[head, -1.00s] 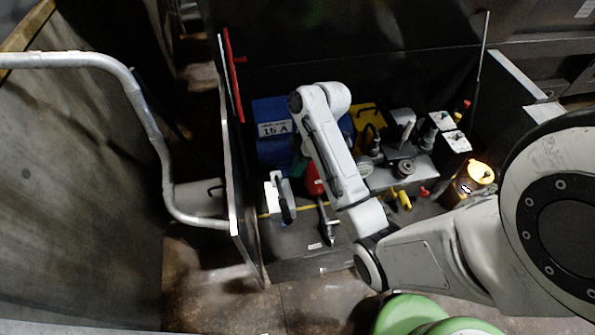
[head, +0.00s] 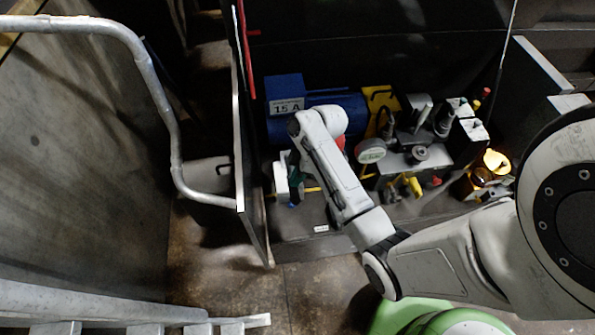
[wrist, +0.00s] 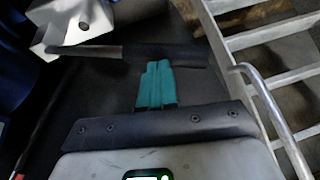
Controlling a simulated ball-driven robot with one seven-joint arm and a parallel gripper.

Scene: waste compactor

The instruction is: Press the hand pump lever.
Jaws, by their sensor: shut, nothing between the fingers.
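The hand pump lever shows in the wrist view as a thin rod with a thick dark grip (wrist: 180,53), running across the picture from a pale block at upper left. In the head view a dark upright bar (head: 294,183) beside a white block (head: 280,177) looks like the same lever. My gripper (wrist: 155,66) has teal fingers, closed together and empty. Their tips are right at the grip in the wrist view; I cannot tell whether they touch it. In the head view my forearm and wrist hide most of the gripper, with only a bit of teal showing.
A blue motor unit marked 15 A (head: 288,106) stands behind the arm. A round gauge (head: 370,151), valves and yellow handles (head: 414,187) are to the right. A tall panel (head: 253,190) stands close on the left, with a pipe rail (head: 158,115) beyond it.

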